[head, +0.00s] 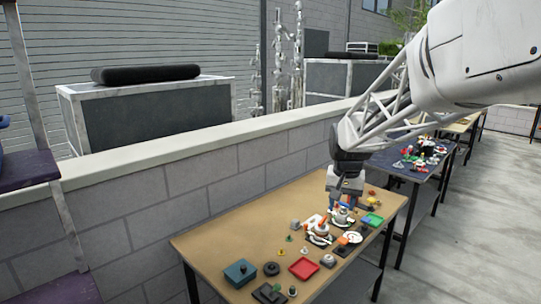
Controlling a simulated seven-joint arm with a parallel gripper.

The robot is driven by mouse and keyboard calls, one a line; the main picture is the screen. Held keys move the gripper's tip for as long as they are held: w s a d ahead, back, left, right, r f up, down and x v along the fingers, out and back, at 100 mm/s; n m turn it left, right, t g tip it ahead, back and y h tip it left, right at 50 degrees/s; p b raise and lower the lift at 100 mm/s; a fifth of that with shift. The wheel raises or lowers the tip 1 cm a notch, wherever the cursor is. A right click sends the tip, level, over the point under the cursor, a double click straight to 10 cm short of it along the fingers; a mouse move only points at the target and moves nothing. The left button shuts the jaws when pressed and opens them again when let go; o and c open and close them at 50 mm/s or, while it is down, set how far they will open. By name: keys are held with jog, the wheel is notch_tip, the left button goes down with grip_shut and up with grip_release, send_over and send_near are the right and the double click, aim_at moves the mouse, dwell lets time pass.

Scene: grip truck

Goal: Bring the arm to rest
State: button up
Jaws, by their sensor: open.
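My gripper (343,196) hangs at the end of my white arm above the back right part of the tan table (215,240). It is open. It is small in this view, and I cannot tell its exact height above the things below. White round pieces with orange and dark parts (319,230) stand on the table just below and left of it. A green tray (372,220) lies to its right.
A red tray (304,268), a teal box (240,272) and a black ring (271,268) lie nearer the front. A low block wall (200,185) runs behind the table. A dark blue table (400,165) with more items stands behind at right. Open floor (455,230) lies at right.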

jog(key=s+a+f+n+t, duration=0.1)
jog(key=s+n, duration=0.2)
jog(key=s, duration=3.2)
jog(key=shift+f, duration=0.4)
